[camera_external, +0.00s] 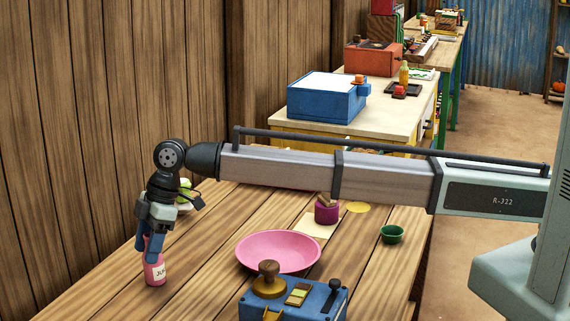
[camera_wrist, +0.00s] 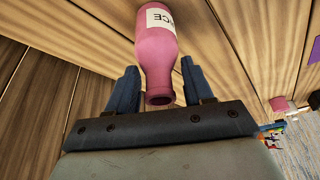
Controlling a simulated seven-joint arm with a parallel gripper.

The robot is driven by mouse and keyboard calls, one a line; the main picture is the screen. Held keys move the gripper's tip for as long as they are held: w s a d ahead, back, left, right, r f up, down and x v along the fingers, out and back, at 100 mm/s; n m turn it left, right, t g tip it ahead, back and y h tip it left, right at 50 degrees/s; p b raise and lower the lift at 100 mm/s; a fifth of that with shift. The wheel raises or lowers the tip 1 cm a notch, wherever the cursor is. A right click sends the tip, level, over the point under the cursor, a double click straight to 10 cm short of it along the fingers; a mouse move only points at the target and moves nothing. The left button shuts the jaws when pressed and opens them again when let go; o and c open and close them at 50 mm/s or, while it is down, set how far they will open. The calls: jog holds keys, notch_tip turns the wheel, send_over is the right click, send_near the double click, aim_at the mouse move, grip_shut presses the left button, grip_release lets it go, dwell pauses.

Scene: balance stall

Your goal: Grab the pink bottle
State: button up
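The pink bottle (camera_external: 154,267) stands upright on the wooden table at the left, with a white label. In the wrist view the pink bottle (camera_wrist: 157,58) has its neck between the two blue fingers. My gripper (camera_external: 147,243) points down at the bottle's top from above. In the wrist view my gripper (camera_wrist: 158,82) is open, with a gap between each finger and the neck.
A pink plate (camera_external: 278,252) lies right of the bottle. A blue box with a wooden knob (camera_external: 290,302) stands at the front. A purple cup (camera_external: 326,212) and a green bowl (camera_external: 392,234) stand farther right. A wooden wall (camera_external: 90,120) rises behind and left.

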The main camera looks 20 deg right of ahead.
grip_shut()
jog(key=shift+r, duration=0.15)
dwell(0.4)
